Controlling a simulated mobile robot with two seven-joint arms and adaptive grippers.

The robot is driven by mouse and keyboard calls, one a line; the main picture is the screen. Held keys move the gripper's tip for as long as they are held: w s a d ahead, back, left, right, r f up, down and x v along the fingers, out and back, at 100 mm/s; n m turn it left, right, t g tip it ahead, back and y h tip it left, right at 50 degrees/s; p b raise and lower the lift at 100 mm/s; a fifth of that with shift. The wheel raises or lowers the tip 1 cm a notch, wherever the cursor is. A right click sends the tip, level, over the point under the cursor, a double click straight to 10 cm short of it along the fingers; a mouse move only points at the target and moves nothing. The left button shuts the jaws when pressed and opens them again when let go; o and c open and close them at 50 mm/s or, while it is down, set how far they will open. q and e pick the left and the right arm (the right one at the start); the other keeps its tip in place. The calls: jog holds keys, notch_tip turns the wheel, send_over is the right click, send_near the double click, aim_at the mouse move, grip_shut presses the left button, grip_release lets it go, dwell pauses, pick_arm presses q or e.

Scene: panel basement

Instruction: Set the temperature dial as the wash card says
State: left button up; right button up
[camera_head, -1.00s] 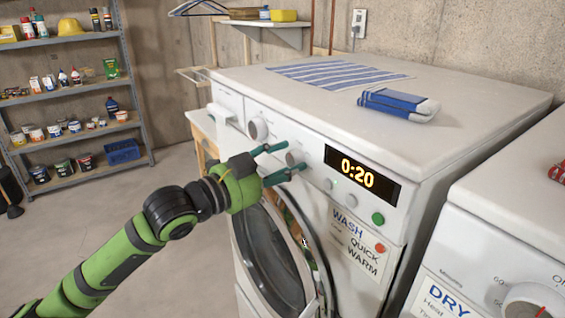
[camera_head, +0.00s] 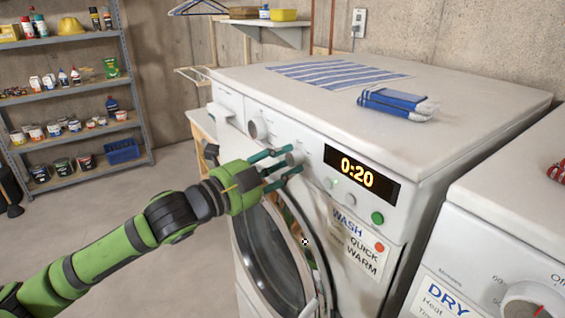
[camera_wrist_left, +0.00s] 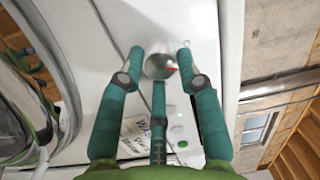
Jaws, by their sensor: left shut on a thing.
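The washing machine's front has two round knobs. The left knob (camera_head: 258,129) is free. My left gripper (camera_head: 288,160) is shut on the right dial (camera_head: 294,157), with its fingers around the dial's sides. The left wrist view shows this dial (camera_wrist_left: 160,66) as a grey disc with a red pointer mark, between the fingertips. Markings around the dial are too small to read. The wash card (camera_head: 352,242) is on the front below the display and reads WASH, QUICK, WARM. My right gripper is not in view.
The washer display (camera_head: 356,172) reads 0:20, with a green button (camera_head: 377,218) below it. The round washer door (camera_head: 268,262) stands open under my left arm. A dryer with a DRY card (camera_head: 446,296) stands at the right. Shelves (camera_head: 75,95) are at the back left.

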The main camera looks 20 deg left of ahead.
pick_arm(q)
jog(key=m+p, duration=0.1)
jog(key=m, duration=0.4)
jog(key=shift+a+r+h, duration=0.1)
jog(key=shift+h, duration=0.2)
jog(key=shift+m, duration=0.3)
jog(key=o, duration=1.2)
jog(key=shift+w, duration=0.1)
jog(key=shift+c, duration=0.2)
jog(key=v, duration=1.2)
